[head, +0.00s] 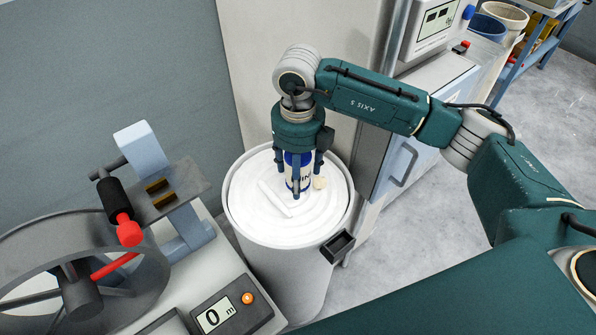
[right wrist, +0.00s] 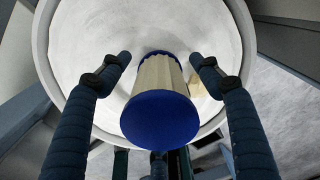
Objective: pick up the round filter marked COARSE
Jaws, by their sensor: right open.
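A round filter (head: 305,181) with blue ends, a cream pleated side and a pale label stands in the middle of the white coil in a tall round can (head: 231,205). Only the letters "IN" of its label show; the rest is hidden by a finger, and I cannot read COARSE. My right gripper (head: 298,170) is above the can, pointing down, with its fingers apart around the filter. In the right wrist view the filter's blue cap (right wrist: 160,119) sits between the open fingers (right wrist: 160,60), with gaps on both sides. My left gripper is not in view.
On the coil (head: 255,180) lie a white stick (head: 275,199) and a small cream piece (head: 320,183). A bench with a wheel (head: 150,270) and a metre counter (head: 225,310) stands left of the can. A grey cabinet (head: 400,165) stands behind right. Floor is clear at right.

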